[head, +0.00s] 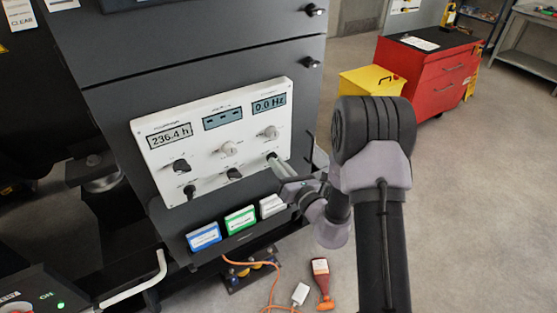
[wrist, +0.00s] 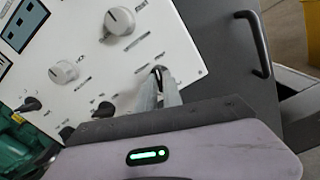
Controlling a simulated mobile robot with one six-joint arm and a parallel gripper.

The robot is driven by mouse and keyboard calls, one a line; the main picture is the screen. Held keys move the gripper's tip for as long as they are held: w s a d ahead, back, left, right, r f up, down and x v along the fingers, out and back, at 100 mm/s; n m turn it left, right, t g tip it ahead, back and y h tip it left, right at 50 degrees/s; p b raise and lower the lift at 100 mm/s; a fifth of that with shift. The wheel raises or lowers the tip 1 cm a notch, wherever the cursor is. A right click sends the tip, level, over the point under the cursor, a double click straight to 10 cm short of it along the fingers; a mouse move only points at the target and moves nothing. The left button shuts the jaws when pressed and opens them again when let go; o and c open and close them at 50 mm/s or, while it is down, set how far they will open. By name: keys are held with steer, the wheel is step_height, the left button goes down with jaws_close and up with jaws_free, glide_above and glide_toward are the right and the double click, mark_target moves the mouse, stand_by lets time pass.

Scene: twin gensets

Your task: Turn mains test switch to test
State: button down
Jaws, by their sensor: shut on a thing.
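A white control panel (head: 160,150) on the dark cabinet carries two rows of knobs. My gripper (head: 271,158) is at the lower right knob, with its fingers closed around it. In the wrist view my gripper (wrist: 161,78) has its two pale fingers on a small dark switch knob (wrist: 158,69), mostly hidden between the fingertips. The labels near it are too small to read, so I cannot confirm its name or the position it points to.
Other panel knobs are close by: a white knob (head: 270,132) above and a black knob (head: 233,173) to the left. Blue (head: 204,237) and green (head: 240,220) boxes sit below the panel. A dark handle (wrist: 254,45) stands right of it. An orange cable (head: 270,290) lies on the floor.

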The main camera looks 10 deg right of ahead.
steer(key=shift+m+p, duration=0.5)
steer(key=shift+m, duration=0.3)
steer(key=c, duration=1.5)
jaws_free()
steer(key=p+v, duration=0.2)
steer(key=v, duration=1.5)
steer(key=shift+s, duration=0.2)
